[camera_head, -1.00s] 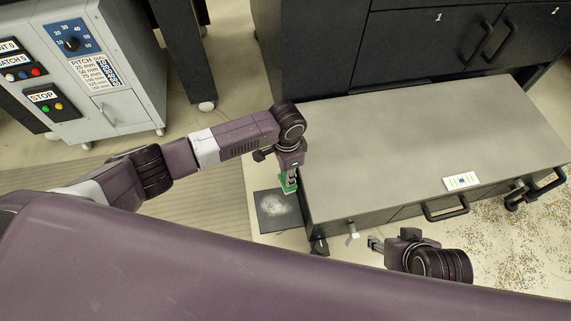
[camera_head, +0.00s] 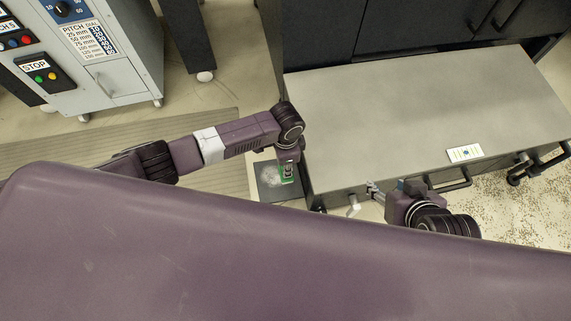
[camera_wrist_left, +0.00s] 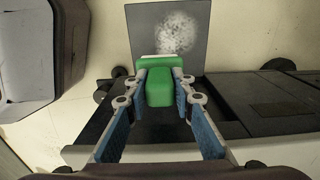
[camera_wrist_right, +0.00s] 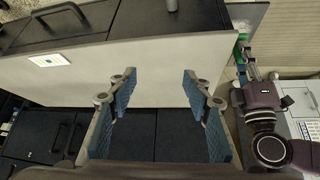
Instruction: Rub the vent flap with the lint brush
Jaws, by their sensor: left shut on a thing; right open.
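The vent flap (camera_head: 267,182) is a dark square panel with a pale patch of lint, left of the grey cabinet. It also shows at the top of the left wrist view (camera_wrist_left: 143,20). My left gripper (camera_head: 287,166) is shut on the green lint brush (camera_head: 288,181). In the left wrist view the brush (camera_wrist_left: 158,88) points up the picture, its pale end overlapping the flap's lower edge; I cannot tell whether they touch. My right gripper (camera_head: 371,189) is open and empty at the cabinet's front edge; its spread fingers show in the right wrist view (camera_wrist_right: 160,78).
The grey cabinet (camera_head: 410,105) has a small card (camera_head: 464,153) on top and a pale lever (camera_head: 353,206) and black handle (camera_head: 450,180) in front. A control box (camera_head: 105,60) stands at far left. Speckled bits (camera_head: 520,205) lie on the floor at right.

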